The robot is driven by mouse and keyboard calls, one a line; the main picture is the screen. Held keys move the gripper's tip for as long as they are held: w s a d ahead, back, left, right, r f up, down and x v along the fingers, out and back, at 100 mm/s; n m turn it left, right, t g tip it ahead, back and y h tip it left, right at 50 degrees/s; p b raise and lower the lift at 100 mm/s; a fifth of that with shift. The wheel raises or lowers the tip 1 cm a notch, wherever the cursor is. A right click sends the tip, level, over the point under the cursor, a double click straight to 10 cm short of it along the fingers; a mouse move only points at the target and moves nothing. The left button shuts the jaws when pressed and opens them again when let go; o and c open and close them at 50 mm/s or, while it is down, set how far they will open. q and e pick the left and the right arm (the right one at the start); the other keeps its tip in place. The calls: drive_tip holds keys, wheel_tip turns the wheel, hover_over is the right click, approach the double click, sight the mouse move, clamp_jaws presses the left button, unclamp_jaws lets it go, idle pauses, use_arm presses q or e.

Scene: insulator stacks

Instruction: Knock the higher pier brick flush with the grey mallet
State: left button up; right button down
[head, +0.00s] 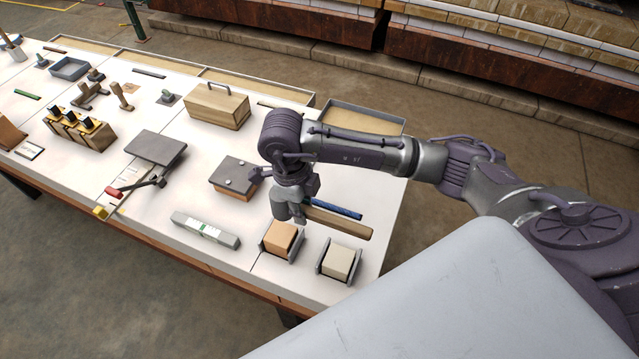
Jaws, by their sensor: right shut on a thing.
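My right gripper (292,200) hangs over the right part of the white table, shut on the grey mallet. The mallet's tan wooden handle (342,221) runs to the right from the gripper; the fingers partly hide the grip and head. Just below in the picture are two pier bricks in grey holders. The left one is an orange-tan brick (281,238); the right one is a cream brick (340,262). The orange-tan brick looks to stand somewhat higher, but this is hard to tell. My left gripper is not in view.
A grey level-like bar (206,230) lies left of the bricks. A grey-topped block (234,177), a blue strip (336,209) and a wooden box (217,105) are on the table (300,290). A tray (360,118) stands behind my arm. Several tools lie farther left.

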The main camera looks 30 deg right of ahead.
use_arm(q)
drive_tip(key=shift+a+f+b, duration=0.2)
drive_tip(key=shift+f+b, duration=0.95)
drive_tip(key=shift+b, duration=0.5)
use_arm(e)
wheel_tip(320, 180, down, 6)
drive_tip(key=a, duration=0.2)
drive_tip(key=shift+s+r, duration=0.15)
drive_tip(key=shift+s, duration=0.25)
use_arm(q)
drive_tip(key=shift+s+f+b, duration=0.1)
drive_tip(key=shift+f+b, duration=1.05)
drive_tip(key=shift+b, duration=0.05)
use_arm(e)
drive_tip(key=shift+s+f, duration=0.2)
drive_tip(key=shift+f, duration=1.05)
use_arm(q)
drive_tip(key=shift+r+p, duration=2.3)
use_arm(e)
wheel_tip(320, 180, up, 7)
drive_tip(key=shift+w+r, duration=0.15)
drive_tip(key=shift+w, duration=0.05)
